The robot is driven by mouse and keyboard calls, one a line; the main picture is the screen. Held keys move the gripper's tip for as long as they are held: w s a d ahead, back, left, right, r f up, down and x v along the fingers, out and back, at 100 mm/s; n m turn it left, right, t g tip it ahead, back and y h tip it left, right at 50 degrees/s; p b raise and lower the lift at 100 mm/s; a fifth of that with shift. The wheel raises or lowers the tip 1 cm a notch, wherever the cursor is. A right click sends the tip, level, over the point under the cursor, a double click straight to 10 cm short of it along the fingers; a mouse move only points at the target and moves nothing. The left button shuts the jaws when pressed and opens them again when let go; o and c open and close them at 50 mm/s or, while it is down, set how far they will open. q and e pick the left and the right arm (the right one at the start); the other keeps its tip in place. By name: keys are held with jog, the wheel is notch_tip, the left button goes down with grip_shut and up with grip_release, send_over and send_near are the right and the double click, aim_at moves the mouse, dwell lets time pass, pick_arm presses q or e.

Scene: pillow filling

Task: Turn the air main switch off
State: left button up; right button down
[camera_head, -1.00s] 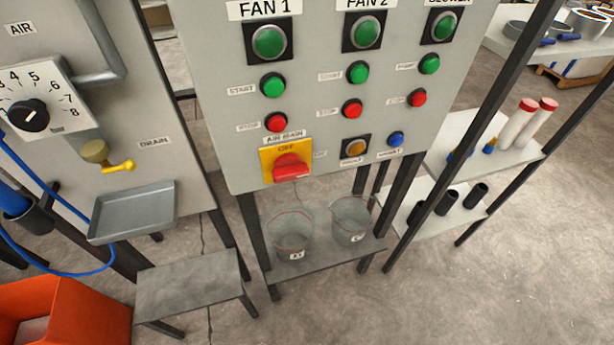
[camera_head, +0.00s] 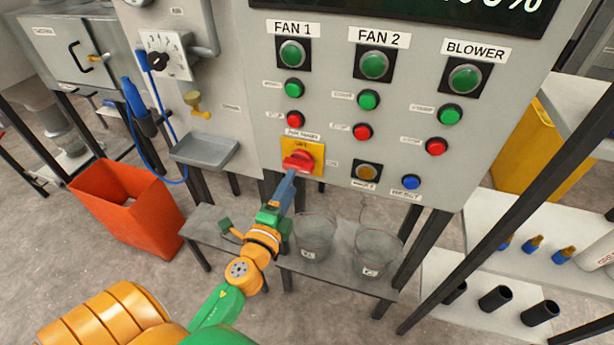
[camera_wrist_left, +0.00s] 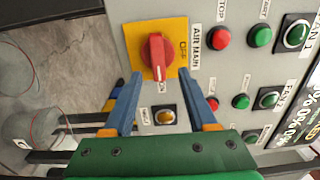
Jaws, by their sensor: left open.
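The air main switch is a red knob (camera_head: 298,162) on a yellow plate (camera_head: 316,148) low on the grey control panel. In the left wrist view the knob (camera_wrist_left: 155,55) has its white mark pointing toward the ON label, and OFF is printed on the plate (camera_wrist_left: 181,29). My left gripper (camera_head: 291,175) is open, with its blue fingers pointing at the switch from below in the head view. In the left wrist view the fingertips (camera_wrist_left: 159,74) lie on either side of the knob's near end. Whether they touch it is unclear. My right gripper is not in view.
A red stop button (camera_head: 295,119) is just above the switch, with an amber button (camera_head: 367,172) and a blue button (camera_head: 411,182) to the right. Two clear buckets (camera_head: 314,238) stand on a shelf below. A metal tray (camera_head: 205,150) projects at the left.

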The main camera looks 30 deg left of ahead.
aim_at(297, 170)
pick_arm(q)
jog(key=x, duration=0.5)
jog(key=shift+w+a+f, duration=0.1)
jog(key=shift+a, duration=0.2)
grip_shut()
jog(key=shift+f, duration=0.1)
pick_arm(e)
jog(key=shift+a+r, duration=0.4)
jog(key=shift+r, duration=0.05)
